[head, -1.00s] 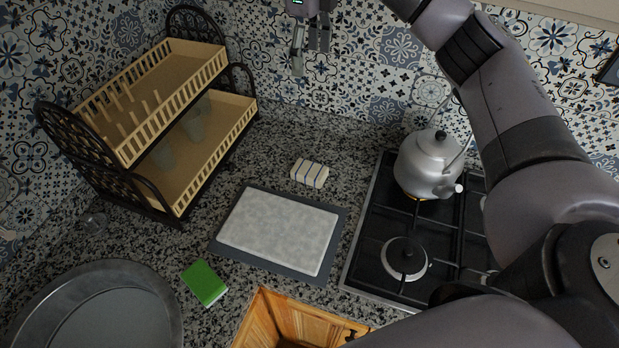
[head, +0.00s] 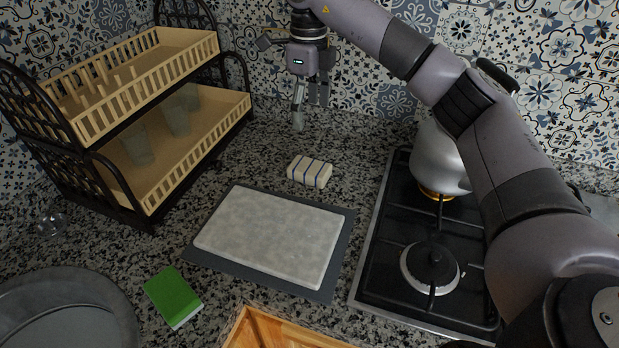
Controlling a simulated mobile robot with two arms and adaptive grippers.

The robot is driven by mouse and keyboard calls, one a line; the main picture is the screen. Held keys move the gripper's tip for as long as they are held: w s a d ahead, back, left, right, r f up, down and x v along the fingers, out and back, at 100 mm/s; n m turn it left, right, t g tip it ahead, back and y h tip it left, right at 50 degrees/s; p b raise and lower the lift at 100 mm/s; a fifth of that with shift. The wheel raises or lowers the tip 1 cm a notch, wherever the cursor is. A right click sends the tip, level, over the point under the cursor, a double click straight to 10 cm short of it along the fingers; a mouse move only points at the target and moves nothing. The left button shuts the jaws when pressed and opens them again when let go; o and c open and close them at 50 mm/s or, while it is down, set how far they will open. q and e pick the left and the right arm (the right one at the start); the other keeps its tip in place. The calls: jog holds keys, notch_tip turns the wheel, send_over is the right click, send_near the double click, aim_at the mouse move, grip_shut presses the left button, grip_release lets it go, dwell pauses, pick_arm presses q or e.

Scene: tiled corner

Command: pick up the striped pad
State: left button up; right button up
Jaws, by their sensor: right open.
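The striped pad (head: 309,171) is a small cream block with dark blue stripes. It lies on the speckled counter just behind the grey stone board. My right gripper (head: 309,119) points down above the counter, behind the pad in the picture and apart from it. Its fingers are spread, with nothing between them. My left gripper does not show.
The stone board (head: 270,234) lies on a dark mat in front of the pad. A gas hob (head: 388,262) with a kettle (head: 436,158) stands to the right. A two-tier dish rack (head: 158,186) stands left. A green sponge (head: 173,297) and a round metal pan (head: 112,312) lie front left.

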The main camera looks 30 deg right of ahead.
jog(key=p, duration=0.2)
send_near(310, 166)
notch_tip(310, 166, down, 5)
jog(key=shift+a+f, duration=0.1)
jog(key=shift+a, duration=0.05)
notch_tip(310, 166, down, 4)
jog(key=shift+f+p, duration=0.1)
jog(key=shift+p, duration=0.7)
jog(key=shift+f, duration=0.45)
jog(key=shift+c, duration=0.6)
jog(key=c, duration=0.9)
jog(key=shift+r, duration=0.1)
notch_tip(310, 166, up, 20)
jog(key=b, duration=0.2)
jog(key=shift+b, duration=0.3)
